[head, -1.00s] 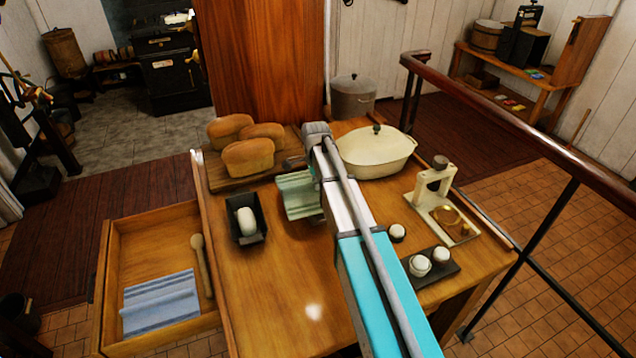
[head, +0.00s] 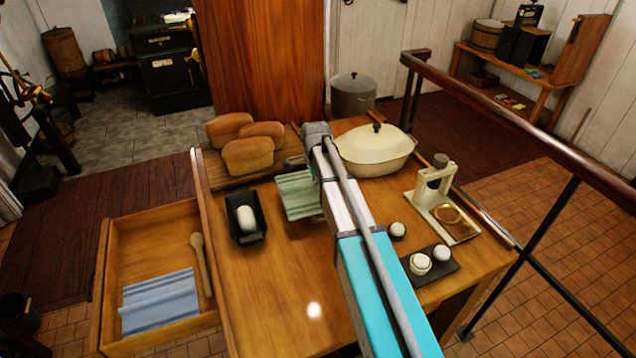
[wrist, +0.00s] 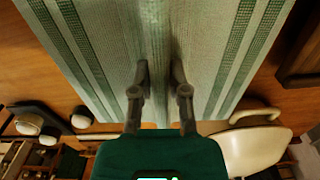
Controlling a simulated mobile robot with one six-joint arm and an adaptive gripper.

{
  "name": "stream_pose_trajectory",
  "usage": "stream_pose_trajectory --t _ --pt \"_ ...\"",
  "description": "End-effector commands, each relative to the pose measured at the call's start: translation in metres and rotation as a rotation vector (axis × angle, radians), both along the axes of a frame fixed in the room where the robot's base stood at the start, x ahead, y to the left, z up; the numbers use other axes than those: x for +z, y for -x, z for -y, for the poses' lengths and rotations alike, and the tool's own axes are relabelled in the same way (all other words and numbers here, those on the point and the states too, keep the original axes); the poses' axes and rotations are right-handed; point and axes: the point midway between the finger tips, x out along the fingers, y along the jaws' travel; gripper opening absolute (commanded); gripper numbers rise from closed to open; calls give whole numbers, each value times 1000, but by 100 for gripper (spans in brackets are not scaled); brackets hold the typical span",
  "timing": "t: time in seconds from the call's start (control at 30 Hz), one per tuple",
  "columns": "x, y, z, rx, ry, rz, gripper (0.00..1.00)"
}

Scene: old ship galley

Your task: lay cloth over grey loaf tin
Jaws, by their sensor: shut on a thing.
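A dark grey loaf tin (head: 262,228) with a pale lump of dough (head: 247,217) in it stands on the table's left part in the head view. My gripper (wrist: 159,72) is shut on a pale cloth with green stripes (wrist: 100,50). In the head view the cloth (head: 297,193) shows left of my arm, to the right of the tin and apart from it. In the wrist view the cloth spreads out on both sides of the fingers. The tin is not seen in the wrist view.
Bread loaves (head: 248,155) lie on a board (head: 215,172) at the back left. A cream lidded roaster (head: 375,155) stands behind my arm. An open drawer (head: 150,240) holds a blue cloth (head: 160,300).

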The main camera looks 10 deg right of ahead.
Motion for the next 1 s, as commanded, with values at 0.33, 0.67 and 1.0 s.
stream_pose_trajectory --t 0.33,0.67,1.0 --pt "-1 0 0 0 0 0 0" --pt "-4 0 0 0 0 0 0" --pt "-4 0 0 0 0 0 32"
